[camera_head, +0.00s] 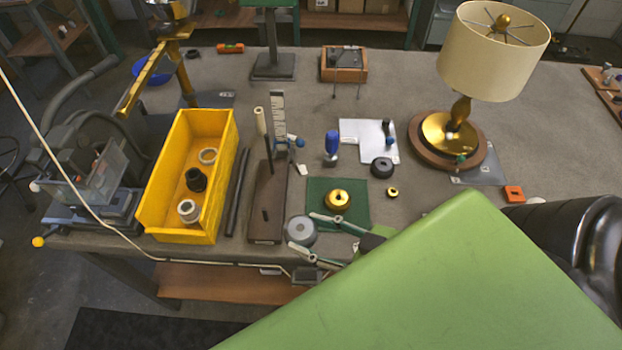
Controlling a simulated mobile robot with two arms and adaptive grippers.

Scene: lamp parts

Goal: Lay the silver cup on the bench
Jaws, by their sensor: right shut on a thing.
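The silver cup (299,231) is a round grey piece near the front edge of the bench (320,120), left of the green mat (353,192). My right gripper (301,233) comes in from the lower right, with its two pale fingers on either side of the cup, shut on it. I cannot tell whether the cup touches the bench or is held just above it. My green right arm hides the bench's front right. My left gripper is not in view.
A yellow bin (226,180) with several ring parts stands at left, beside a brown fixture (266,205). A brass piece (338,198) sits on the mat. A shaded lamp (492,50) stands at back right.

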